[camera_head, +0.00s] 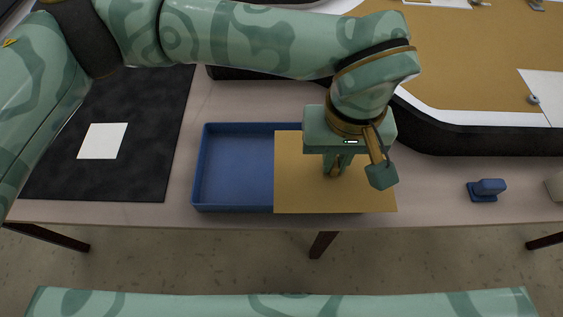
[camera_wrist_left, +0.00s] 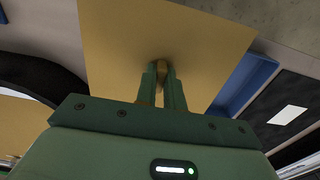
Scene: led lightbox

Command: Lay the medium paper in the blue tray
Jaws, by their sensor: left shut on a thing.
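A tan rectangular sheet, which I take as the medium paper (camera_head: 300,190), is over the right part of the blue tray (camera_head: 203,165) and hides it. The sheet's right side reaches past the tray's visible front rim. I cannot tell whether it touches the tray. My left gripper (camera_head: 335,172) points down at the middle of the sheet and is shut on a small brown knob on it. In the left wrist view the gripper (camera_wrist_left: 162,75) holds this knob, with the sheet (camera_wrist_left: 115,35) beyond it and the tray's blue edge (camera_wrist_left: 245,82) at the right. My right gripper is out of view.
A black mat (camera_head: 60,180) with a white square (camera_head: 102,141) lies left of the tray. A dark-edged board with a large tan area (camera_head: 480,60) fills the upper right. The table's front edge is close to the tray.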

